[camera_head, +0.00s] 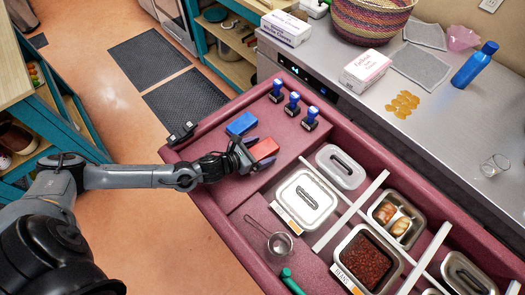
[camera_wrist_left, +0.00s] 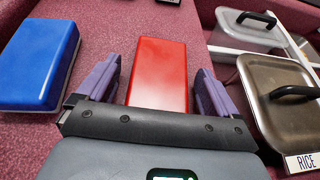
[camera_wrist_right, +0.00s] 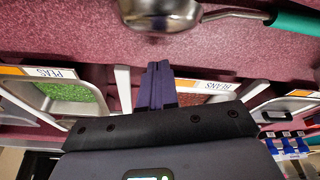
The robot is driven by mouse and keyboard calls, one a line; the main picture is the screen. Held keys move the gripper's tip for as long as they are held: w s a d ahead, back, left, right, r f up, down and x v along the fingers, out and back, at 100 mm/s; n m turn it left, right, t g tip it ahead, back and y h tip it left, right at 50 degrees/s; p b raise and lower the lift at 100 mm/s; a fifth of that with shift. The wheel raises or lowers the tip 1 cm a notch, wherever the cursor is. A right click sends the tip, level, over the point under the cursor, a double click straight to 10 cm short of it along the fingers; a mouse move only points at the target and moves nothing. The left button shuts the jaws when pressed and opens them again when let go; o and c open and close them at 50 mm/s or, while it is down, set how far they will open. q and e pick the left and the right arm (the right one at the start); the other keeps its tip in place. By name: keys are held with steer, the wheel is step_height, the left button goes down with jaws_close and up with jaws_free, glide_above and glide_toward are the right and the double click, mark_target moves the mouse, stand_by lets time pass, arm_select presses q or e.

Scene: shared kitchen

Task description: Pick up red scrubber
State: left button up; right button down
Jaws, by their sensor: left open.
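The red scrubber (camera_head: 265,148) is a block lying in the left compartment of the maroon drawer (camera_head: 187,152). My left gripper (camera_head: 247,152) is open at its near end. In the left wrist view the red scrubber (camera_wrist_left: 160,62) lies lengthwise between the two purple fingers (camera_wrist_left: 156,85), with a gap on both sides. Its far part extends past the fingertips, and its near end is hidden by the gripper body. My right gripper (camera_wrist_right: 159,85) shows only in the right wrist view. Its fingers are together, with nothing seen between them.
A blue block (camera_head: 241,123) lies beside the scrubber. Blue-handled stamps (camera_head: 292,103) stand behind. A lidded steel container (camera_head: 304,198) is to the right.

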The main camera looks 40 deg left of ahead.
arm_select(q)
steer(key=c, duration=1.1)
steer(key=shift+r, duration=0.15)
